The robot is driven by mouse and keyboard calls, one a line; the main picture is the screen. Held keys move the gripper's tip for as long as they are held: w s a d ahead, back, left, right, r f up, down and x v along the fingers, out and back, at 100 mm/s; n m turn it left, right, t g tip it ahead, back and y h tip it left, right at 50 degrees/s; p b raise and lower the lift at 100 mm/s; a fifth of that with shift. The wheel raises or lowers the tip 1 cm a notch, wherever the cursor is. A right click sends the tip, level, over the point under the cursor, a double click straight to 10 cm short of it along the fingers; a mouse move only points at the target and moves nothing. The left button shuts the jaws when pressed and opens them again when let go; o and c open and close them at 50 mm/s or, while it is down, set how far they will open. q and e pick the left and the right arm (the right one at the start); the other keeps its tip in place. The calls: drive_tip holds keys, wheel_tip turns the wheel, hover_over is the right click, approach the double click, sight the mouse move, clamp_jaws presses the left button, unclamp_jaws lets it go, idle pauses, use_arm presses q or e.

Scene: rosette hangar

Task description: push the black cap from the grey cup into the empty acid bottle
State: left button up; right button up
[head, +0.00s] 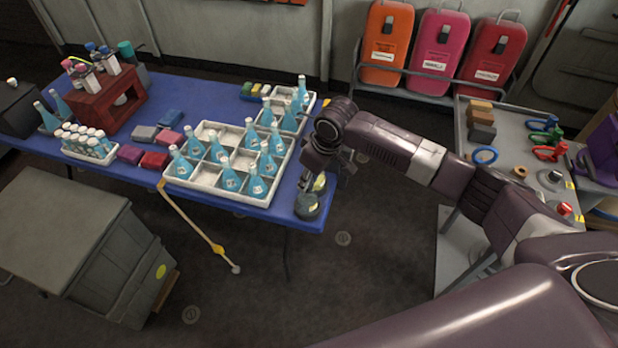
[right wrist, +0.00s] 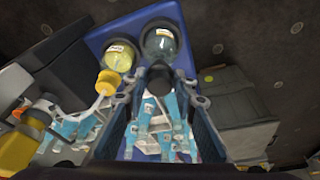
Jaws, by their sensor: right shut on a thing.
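My right gripper (head: 312,182) is at the right end of the blue table, above two small round containers. In the right wrist view its fingers (right wrist: 158,95) are closed around a dark cylindrical piece that looks like the black cap (right wrist: 158,79). The grey cup (head: 307,206) stands at the table's near right corner; it also shows in the wrist view (right wrist: 160,40), just beyond the fingertips. A container with yellow contents (right wrist: 119,56) stands beside it. Several light-blue bottles (head: 231,180) stand in a white crate (head: 207,178); I cannot tell which is empty. My left gripper is out of view.
A second white crate (head: 285,93) stands behind. A red rack (head: 107,102) and coloured blocks (head: 154,160) are on the left of the table (head: 190,88). A stick (head: 190,222) leans at the front edge. A grey bin (head: 100,265) stands front left.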

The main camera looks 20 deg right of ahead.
drive_tip(key=shift+f, duration=0.1)
drive_tip(key=shift+f, duration=0.65)
drive_tip(key=shift+f, duration=0.25)
drive_tip(key=shift+f, duration=0.2)
idle(0.4)
drive_tip(key=o, duration=0.9)
